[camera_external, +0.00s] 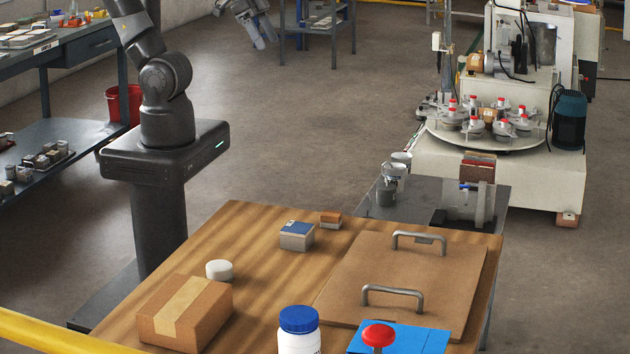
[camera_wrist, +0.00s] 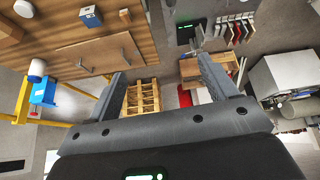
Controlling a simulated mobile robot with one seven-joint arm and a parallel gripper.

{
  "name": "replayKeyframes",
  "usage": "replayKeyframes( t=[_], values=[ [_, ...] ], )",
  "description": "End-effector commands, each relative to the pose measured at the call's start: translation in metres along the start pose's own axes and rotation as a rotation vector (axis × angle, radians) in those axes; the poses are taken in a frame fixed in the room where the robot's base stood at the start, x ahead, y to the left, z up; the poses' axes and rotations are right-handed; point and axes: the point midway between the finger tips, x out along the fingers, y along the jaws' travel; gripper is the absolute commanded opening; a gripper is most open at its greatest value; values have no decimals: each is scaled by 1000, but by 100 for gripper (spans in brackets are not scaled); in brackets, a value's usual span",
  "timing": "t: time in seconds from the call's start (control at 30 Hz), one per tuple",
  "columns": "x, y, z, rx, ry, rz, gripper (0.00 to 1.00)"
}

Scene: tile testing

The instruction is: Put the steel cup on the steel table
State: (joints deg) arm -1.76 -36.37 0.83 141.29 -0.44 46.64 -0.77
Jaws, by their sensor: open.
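The grey steel table (camera_external: 418,208) stands behind the wooden table in the external view. A few small cup-like vessels stand close together on its left part. A dull grey cup (camera_external: 387,192) is the front one; a paler cup (camera_external: 401,159) is at the back. I cannot tell surely which is the steel cup. My gripper hangs at the top of the external view (camera_external: 264,38), far from the cups. In the wrist view (camera_wrist: 162,68) its two fingers are wide apart with nothing between them.
The wooden table (camera_external: 255,225) holds a cardboard box (camera_external: 186,312), a white puck (camera_external: 219,270), a blue-topped block (camera_external: 296,236), a handled board (camera_external: 400,270), a blue-capped bottle (camera_external: 299,330) and a red button (camera_external: 378,335). A machine with a round carousel (camera_external: 485,137) stands behind the steel table.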

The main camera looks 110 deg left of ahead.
Motion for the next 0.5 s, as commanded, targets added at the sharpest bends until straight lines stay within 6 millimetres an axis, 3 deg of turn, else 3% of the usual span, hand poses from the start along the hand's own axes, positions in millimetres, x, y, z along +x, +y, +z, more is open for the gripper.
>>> replayKeyframes(
  t=[0.2, 0.5],
  values=[
    [-20, 9, 28, 55, -3, 7, 78],
    [-22, 10, 31, 61, -6, 7, 78]
  ],
)
